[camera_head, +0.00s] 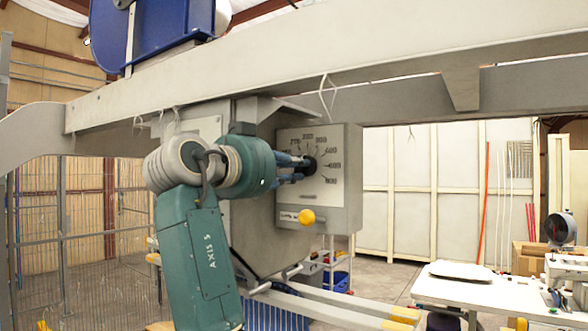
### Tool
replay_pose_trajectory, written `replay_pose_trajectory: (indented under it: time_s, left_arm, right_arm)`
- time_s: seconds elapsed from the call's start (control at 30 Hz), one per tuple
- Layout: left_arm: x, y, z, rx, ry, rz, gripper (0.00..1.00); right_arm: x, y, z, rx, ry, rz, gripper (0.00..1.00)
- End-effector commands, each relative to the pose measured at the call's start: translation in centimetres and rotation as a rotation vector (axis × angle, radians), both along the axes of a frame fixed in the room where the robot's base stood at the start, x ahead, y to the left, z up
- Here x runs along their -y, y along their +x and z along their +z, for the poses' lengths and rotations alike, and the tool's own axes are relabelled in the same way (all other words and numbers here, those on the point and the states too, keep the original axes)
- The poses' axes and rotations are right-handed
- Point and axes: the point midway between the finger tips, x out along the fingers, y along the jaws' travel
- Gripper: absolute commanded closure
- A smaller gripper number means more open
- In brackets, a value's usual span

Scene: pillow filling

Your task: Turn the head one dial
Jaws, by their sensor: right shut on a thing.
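My right gripper (304,169) has blue fingers and is shut on the knob from the left. The fingers and wrist hide part of the scale's left side. A yellow round knob (306,217) sticks out below the scale. My left gripper is not in view.
A long grey beam (300,55) crosses above, with a blue motor housing (150,30) on top. A white table (470,290) stands at the lower right. Pale rails with yellow ends (405,315) run below. Wire fencing (85,215) stands at the left.

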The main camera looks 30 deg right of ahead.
Motion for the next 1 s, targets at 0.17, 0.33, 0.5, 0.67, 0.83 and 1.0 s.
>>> replay_pose_trajectory:
  time_s: [0.17,0.33,0.5,0.67,0.83,1.0]
  left_arm:
    - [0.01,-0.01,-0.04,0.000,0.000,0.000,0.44]
    - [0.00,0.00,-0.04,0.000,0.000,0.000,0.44]
    - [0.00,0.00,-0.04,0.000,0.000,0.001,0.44]
    - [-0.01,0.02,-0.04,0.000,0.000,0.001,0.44]
    - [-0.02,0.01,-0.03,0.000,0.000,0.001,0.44]
    - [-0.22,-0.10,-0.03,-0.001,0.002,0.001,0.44]
  right_arm:
    - [0.01,0.11,-0.31,0.028,0.019,0.000,1.00]
    - [0.01,0.11,-0.31,0.038,0.023,0.000,1.00]
    - [0.01,0.11,-0.32,0.037,0.023,0.000,1.00]
    - [0.01,0.10,-0.32,0.037,0.023,0.000,0.76]
    - [0.01,0.07,-0.20,0.038,0.021,0.000,0.65]
    - [-0.03,0.04,-0.11,0.040,0.019,0.000,0.65]
